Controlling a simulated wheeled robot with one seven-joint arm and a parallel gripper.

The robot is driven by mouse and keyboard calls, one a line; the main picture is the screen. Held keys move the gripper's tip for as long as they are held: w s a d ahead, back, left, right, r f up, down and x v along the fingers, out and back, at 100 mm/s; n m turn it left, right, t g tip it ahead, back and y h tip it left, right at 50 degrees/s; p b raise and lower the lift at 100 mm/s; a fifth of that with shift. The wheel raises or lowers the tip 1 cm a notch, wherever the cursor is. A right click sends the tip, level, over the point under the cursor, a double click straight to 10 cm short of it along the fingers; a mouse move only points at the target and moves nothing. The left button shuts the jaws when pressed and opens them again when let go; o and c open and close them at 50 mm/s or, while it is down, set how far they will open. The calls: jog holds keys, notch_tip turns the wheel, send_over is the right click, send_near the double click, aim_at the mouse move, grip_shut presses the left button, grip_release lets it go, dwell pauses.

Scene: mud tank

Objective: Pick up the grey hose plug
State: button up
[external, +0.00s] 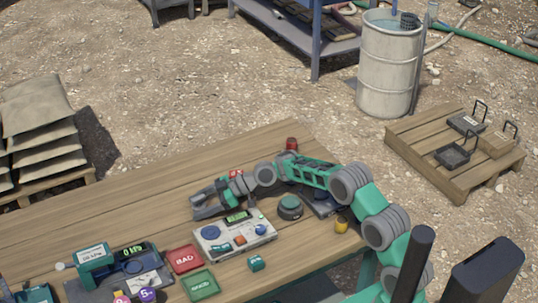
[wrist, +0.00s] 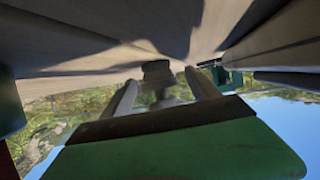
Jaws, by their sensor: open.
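My gripper (external: 201,204) is low over the wooden table, beyond the control box, its fingers pointing left and apart. In the wrist view my gripper (wrist: 161,82) shows two grey fingers with a gap between them. A small dark grey piece (wrist: 157,71) shows at the fingertips, between them and against the tabletop. It may be the grey hose plug, but the view is blurred and tilted, and I cannot tell whether the fingers touch it. In the external view I cannot make out the plug; my gripper may hide it.
The control box (external: 212,246) stands just in front of my gripper. A round grey-green device (external: 290,206) is to its right. A red tray (external: 184,259), a green tray (external: 201,284) and a scale (external: 140,268) stand nearer. The table's left (external: 80,215) is clear.

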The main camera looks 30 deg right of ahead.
jog(key=shift+c, duration=0.3)
jog(key=c, duration=1.4)
jog(key=shift+r, duration=0.1)
